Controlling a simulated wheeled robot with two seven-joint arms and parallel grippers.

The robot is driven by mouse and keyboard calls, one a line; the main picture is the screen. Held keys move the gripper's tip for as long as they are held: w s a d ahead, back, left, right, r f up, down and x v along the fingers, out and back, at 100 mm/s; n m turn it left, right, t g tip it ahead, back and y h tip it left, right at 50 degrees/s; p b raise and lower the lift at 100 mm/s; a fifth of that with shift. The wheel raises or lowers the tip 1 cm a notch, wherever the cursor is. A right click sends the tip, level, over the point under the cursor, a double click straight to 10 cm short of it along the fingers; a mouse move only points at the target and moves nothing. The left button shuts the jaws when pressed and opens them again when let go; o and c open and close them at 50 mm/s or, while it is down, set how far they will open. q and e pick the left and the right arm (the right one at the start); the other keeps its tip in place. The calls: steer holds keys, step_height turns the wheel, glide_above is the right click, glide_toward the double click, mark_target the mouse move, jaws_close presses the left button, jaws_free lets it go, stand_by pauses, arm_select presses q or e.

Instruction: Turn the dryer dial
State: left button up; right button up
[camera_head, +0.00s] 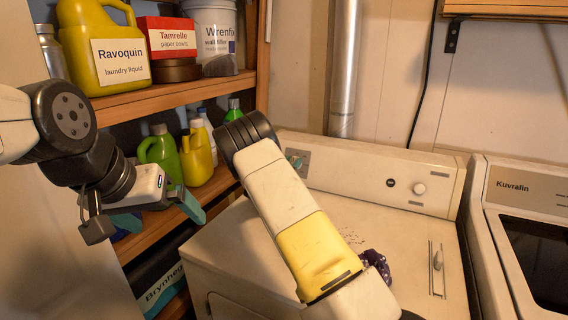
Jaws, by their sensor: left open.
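A white top-panel machine (335,217) stands in the middle, with a sloped control panel (350,180) along its back. A round pale knob (419,188) sits near the panel's right end. A small grey plate with teal detail (297,160) is at the panel's left; I cannot tell what it is. Which machine is the dryer is not labelled in view. My left gripper (158,213) is open and empty in front of the shelves, well left of the panel. My right arm (290,215) crosses in front of the white machine; its gripper does not show.
Wooden shelves (185,84) at left hold a yellow laundry jug (92,45), a red box (166,37), a bucket (217,50) and several bottles. A dark cloth (377,262) lies on the machine top. A Kuvralin machine (530,187) stands at right.

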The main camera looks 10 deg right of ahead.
jaws_close()
